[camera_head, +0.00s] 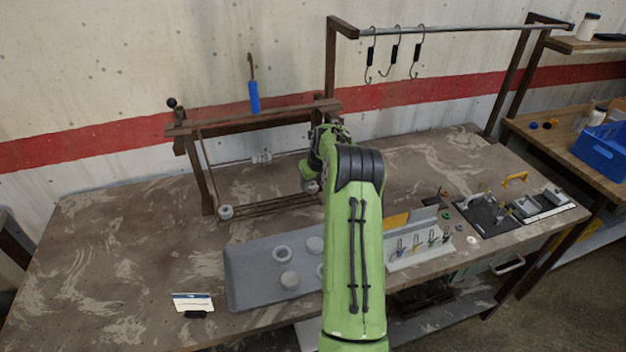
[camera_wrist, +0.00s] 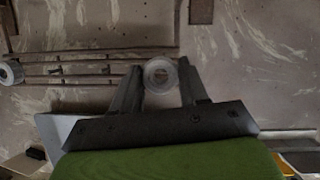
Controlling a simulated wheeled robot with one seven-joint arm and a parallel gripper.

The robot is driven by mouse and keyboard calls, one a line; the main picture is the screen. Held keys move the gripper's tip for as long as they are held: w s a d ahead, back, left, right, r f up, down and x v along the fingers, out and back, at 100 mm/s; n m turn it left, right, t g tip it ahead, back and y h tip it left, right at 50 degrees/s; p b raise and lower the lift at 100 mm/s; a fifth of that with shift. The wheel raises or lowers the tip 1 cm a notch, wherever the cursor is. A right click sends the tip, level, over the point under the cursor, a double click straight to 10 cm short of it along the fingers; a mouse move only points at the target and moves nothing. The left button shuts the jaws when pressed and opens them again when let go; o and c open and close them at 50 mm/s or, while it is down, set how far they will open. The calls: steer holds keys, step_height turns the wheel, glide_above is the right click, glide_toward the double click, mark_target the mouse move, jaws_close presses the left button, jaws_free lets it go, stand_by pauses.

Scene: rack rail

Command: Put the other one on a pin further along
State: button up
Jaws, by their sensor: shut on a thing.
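My gripper (camera_wrist: 158,70) is shut on a pale grey ring-shaped roll (camera_wrist: 149,76), gripped between its two fingertips in the wrist view. In the head view the held roll (camera_head: 311,187) shows beside my arm, near the right end of the low dark rails (camera_head: 265,207). A second, similar roll (camera_head: 226,212) is at the left end of those rails, and it also shows at the left edge of the wrist view (camera_wrist: 9,73). The rails lie under a dark wooden frame (camera_head: 255,119).
A grey tray (camera_head: 240,265) with several round pieces lies in front. A small-tool rack (camera_head: 425,255), black mat (camera_head: 490,222) and blue crate (camera_head: 600,145) are right. The table's left side is mostly clear.

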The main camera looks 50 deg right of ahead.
steer(key=shift+f, duration=0.15)
stand_by(0.5)
steer(key=shift+f+b, duration=0.9)
steer(key=shift+f, duration=0.5)
steer(key=o, duration=1.1)
steer(key=shift+o, duration=0.2)
steer(key=shift+r, duration=0.1)
steer(key=p+v, duration=0.1)
steer(key=v, duration=1.4)
steer(key=shift+s+r, duration=0.15)
steer(key=shift+r, duration=0.1)
